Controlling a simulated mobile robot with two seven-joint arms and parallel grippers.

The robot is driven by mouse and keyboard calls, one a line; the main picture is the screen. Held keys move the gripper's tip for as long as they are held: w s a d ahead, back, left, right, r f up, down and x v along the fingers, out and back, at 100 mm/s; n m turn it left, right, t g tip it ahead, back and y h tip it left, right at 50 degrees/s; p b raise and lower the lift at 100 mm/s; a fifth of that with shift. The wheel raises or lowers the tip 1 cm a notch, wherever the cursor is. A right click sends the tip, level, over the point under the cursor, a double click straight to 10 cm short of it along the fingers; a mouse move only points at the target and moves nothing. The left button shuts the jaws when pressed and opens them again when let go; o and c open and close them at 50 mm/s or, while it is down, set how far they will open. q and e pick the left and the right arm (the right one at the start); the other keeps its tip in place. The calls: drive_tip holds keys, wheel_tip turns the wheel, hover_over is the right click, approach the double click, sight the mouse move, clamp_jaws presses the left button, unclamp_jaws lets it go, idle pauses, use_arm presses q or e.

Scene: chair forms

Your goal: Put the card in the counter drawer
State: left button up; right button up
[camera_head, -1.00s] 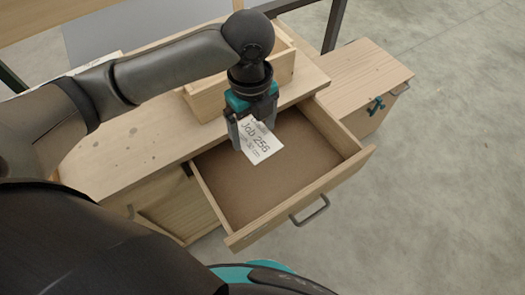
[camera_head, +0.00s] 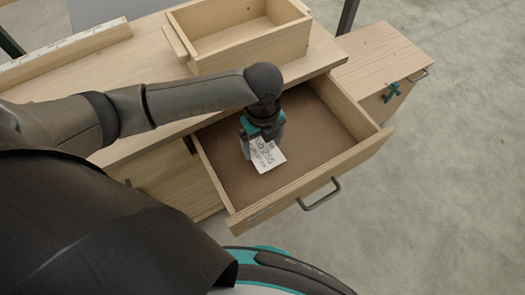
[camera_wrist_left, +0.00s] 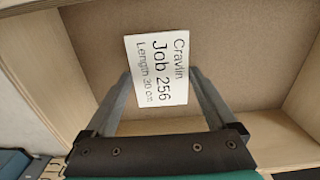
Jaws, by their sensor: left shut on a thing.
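The white card (camera_head: 267,156), printed "Job 256", is held in my left gripper (camera_head: 255,152). In the left wrist view the card (camera_wrist_left: 158,70) sits between the fingertips, with "Cravlin" and "Length 20 cm" also readable. The gripper is shut on the card and points down inside the open counter drawer (camera_head: 300,190). The drawer is pulled out, with a brown bottom and wooden walls. It also shows in the left wrist view (camera_wrist_left: 225,35). I cannot tell whether the card touches the drawer bottom. My right gripper is not in view.
An open wooden box (camera_head: 250,45) stands on the counter top (camera_head: 130,75) behind the drawer. A white-marked strip (camera_head: 65,52) lies at the counter's back left.

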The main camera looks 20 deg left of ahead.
sight(263, 150)
use_arm(q)
wheel_tip(263, 150, down, 3)
drive_tip(key=shift+b, duration=0.5)
drive_tip(key=shift+f, duration=0.4)
drive_tip(key=o, duration=1)
drive_tip(key=shift+f, duration=0.1)
drive_tip(key=shift+r+p, duration=1.95)
drive_tip(key=shift+r, duration=4.2)
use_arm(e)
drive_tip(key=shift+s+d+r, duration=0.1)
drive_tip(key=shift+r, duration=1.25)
